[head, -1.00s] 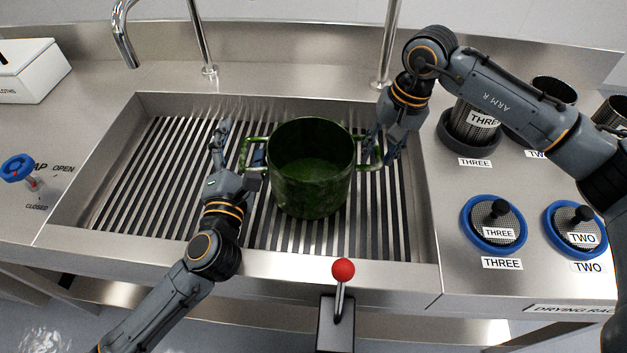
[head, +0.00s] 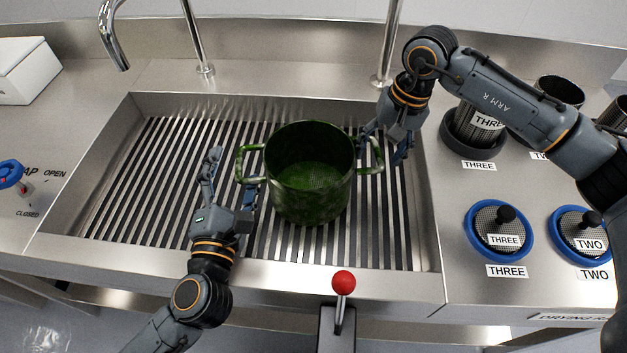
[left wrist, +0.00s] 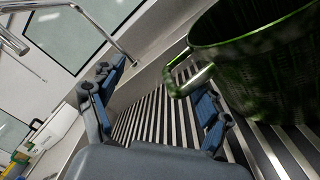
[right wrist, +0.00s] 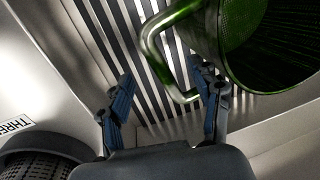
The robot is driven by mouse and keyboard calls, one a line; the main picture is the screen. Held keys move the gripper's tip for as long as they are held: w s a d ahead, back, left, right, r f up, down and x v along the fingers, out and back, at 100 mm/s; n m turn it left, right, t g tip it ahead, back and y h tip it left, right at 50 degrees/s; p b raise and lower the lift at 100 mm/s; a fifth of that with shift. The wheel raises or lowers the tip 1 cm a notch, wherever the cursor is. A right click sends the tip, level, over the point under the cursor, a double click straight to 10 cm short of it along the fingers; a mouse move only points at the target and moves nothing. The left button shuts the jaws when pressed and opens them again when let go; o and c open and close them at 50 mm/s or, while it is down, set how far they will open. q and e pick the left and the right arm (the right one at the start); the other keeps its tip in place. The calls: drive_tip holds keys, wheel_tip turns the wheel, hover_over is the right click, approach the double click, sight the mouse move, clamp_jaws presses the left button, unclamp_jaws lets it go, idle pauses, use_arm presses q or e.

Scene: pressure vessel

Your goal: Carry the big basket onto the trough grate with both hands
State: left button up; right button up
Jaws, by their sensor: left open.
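The big basket (head: 308,195), green and mesh-walled, stands upright on the trough grate (head: 150,185), with a loop handle on each side. My left gripper (head: 229,175) is open and empty, in front of and just left of the left handle (head: 242,165). In the left wrist view that handle (left wrist: 188,84) lies beyond the fingers, apart from them. My right gripper (head: 384,148) is at the right handle (head: 372,166). In the right wrist view its fingers are spread, with the handle (right wrist: 158,62) beyond and partly behind one finger.
A red-knobbed lever (head: 343,283) stands at the trough's front edge. Two blue-rimmed lids (head: 498,231) and cylinders in holders (head: 474,135) are on the right counter. A blue tap valve (head: 12,173) is at left. Faucet pipes rise behind. The left part of the grate is clear.

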drive_tip(key=shift+r, duration=0.15)
wheel_tip(320, 180, up, 7)
drive_tip(key=w+d, duration=0.1)
drive_tip(key=d, duration=0.1)
drive_tip(key=shift+w, duration=0.3)
drive_tip(key=shift+d+f, duration=0.1)
drive_tip(key=shift+f, duration=0.1)
